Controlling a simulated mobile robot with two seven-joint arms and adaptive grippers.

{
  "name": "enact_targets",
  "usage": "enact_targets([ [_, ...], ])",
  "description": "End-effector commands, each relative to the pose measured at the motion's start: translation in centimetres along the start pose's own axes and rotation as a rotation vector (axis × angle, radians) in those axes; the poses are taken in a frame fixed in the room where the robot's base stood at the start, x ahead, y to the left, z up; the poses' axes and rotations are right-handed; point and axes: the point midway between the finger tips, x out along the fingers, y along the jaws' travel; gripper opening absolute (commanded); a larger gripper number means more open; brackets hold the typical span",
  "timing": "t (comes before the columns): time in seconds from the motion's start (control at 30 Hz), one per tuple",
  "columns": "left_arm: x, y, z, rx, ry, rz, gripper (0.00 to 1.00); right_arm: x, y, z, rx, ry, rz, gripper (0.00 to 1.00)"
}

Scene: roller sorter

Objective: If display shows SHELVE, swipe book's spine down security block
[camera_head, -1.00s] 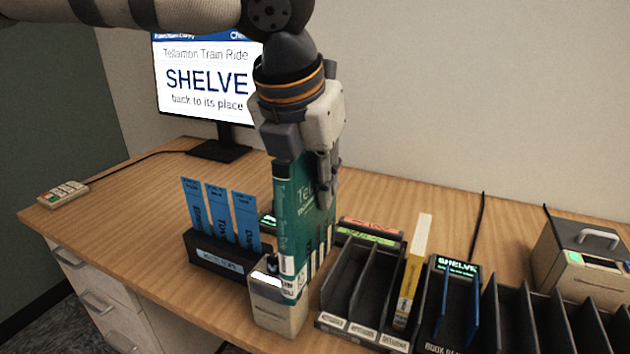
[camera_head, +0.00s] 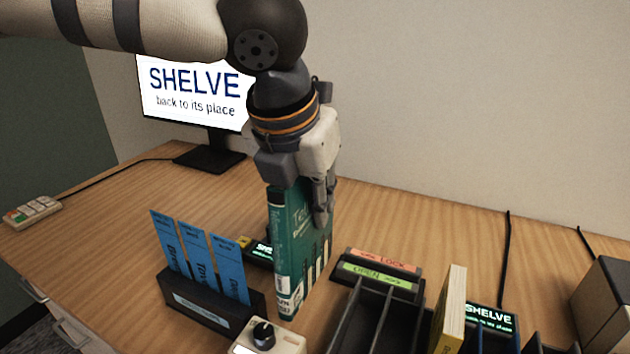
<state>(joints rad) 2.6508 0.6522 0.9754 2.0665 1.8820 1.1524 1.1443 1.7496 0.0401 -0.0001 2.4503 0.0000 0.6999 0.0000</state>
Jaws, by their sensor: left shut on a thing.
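The display (camera_head: 195,92) at the back left reads "SHELVE back to its place" in its visible part. My left gripper (camera_head: 302,190) points down and is shut on the top of a green book (camera_head: 303,240). The book hangs upright, its narrow spine (camera_head: 279,245) towards the front left and a white label low on it. A beige block with a black knob (camera_head: 263,335), possibly the security block, is at the bottom edge, partly cut off. The book's lower end shows just beyond it; I cannot tell whether they touch. My right gripper is not in view.
A black holder (camera_head: 205,312) with blue cards stands left of the book. Black slotted racks (camera_head: 375,318) with a yellow book (camera_head: 449,310) and a small "SHELVE" screen (camera_head: 490,318) are at right. A keypad (camera_head: 32,212) lies far left.

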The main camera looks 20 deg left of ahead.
Motion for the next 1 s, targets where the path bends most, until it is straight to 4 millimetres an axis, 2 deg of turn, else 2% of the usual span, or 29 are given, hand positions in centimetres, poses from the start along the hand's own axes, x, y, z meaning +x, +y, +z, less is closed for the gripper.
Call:
enact_targets([
  [0.23,1.3,0.0,-1.8,0.001,0.001,-0.001,0.00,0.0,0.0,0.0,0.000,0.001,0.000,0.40],
  [1.0,7.4,-0.1,-4.2,0.002,0.000,-0.001,0.00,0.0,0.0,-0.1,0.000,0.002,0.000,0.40],
])
